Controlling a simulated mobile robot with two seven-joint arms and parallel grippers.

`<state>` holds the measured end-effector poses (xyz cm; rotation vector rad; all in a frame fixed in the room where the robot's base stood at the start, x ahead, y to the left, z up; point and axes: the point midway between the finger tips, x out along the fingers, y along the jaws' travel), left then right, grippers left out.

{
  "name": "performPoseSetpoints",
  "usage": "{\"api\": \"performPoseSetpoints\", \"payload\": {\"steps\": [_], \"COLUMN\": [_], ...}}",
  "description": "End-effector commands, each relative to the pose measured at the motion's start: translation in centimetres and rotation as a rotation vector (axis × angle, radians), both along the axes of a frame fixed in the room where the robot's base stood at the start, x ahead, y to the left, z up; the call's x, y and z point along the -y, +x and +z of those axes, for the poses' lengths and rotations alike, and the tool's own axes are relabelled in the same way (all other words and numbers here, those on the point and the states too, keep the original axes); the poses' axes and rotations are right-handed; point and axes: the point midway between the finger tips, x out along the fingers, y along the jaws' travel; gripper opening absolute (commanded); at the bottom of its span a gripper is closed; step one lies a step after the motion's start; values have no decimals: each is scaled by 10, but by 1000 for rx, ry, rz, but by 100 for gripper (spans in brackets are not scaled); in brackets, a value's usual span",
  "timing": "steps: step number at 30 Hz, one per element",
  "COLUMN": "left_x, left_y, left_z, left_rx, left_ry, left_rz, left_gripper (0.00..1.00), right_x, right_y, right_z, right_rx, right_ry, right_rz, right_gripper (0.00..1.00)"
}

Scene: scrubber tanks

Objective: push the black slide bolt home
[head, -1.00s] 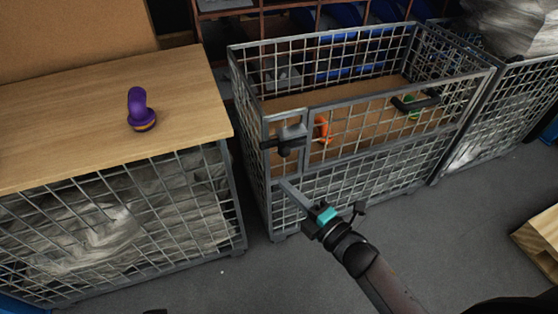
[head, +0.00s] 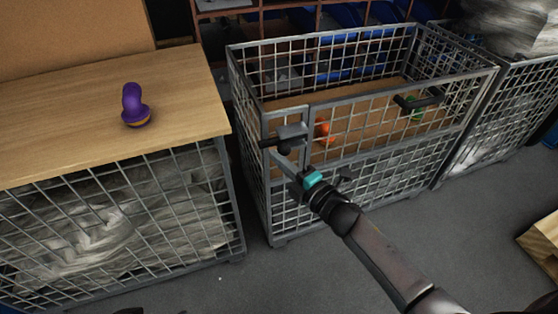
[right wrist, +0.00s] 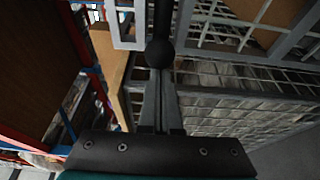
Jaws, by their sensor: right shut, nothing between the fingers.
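The black slide bolt (head: 291,132) is on the front of the grey mesh cage, at the upper left corner of its gate (head: 375,111). Its round black knob hangs below the bolt body; in the right wrist view the knob (right wrist: 160,53) is straight ahead of the fingertips. My right gripper (head: 291,163) is just below the bolt in the head view. It is shut and empty, and its fingers (right wrist: 158,82) point at the knob. I cannot tell whether the tips touch the knob. My left gripper is not in view.
A wooden-topped cage (head: 95,105) with a purple object (head: 135,105) on it stands at left. Orange (head: 322,130) and green (head: 414,108) things are inside the cage. A black handle (head: 420,100) is at the gate's right.

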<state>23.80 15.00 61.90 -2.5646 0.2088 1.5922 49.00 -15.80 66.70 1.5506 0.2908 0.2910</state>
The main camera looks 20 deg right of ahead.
Motion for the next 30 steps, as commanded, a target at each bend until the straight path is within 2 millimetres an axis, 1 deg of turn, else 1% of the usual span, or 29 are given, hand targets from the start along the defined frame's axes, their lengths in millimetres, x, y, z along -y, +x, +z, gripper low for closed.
{"api": "performPoseSetpoints", "payload": {"steps": [10,12,16,19,22,30], "left_x": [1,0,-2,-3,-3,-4], "left_y": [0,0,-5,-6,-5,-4], "left_z": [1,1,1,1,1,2], "left_rx": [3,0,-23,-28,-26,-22], "left_ry": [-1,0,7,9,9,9], "left_rz": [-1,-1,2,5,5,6], "left_gripper": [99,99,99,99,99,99], "right_x": [2,10,35,50,56,58], "right_y": [0,0,1,2,2,2], "right_z": [0,0,0,0,0,1], "right_rx": [0,-1,-2,-2,-1,-1], "right_ry": [0,-1,-5,-2,0,-1], "right_rz": [0,-1,-3,-3,-1,-6], "right_gripper": [0,0,0,0,0,0]}}
